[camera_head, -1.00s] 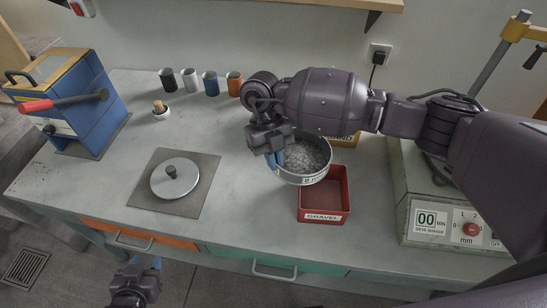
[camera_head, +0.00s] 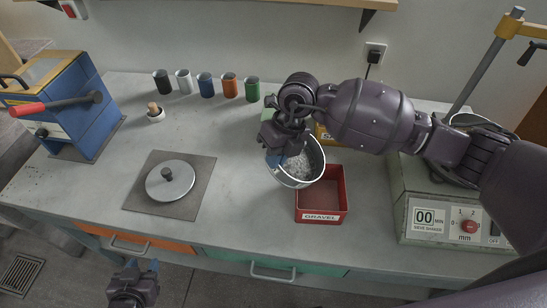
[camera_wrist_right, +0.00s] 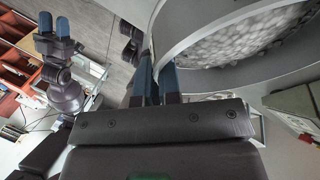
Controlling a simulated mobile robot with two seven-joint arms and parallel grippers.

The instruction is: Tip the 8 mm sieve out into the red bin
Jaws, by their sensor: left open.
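The metal sieve (camera_head: 297,183) holds grey gravel (camera_head: 298,165) and is tilted, with its low side toward the front of the bench. My right gripper (camera_head: 277,150) is shut on its rim at the left; the right wrist view shows the blue fingers (camera_wrist_right: 156,82) at the sieve wall (camera_wrist_right: 190,32). The sieve hangs above the back left edge of the red bin (camera_head: 321,208), labelled GRAVEL. The visible part of the bin's inside looks empty. My left gripper (camera_head: 142,267) is open and empty in front of the bench, low in the head view.
A yellow bin (camera_head: 325,134) stands behind the red bin, partly hidden by my right arm. The sieve shaker (camera_head: 445,215) is at the right. A round lid (camera_head: 170,181) lies on a plate at the left. Several coloured cups (camera_head: 206,86) line the back.

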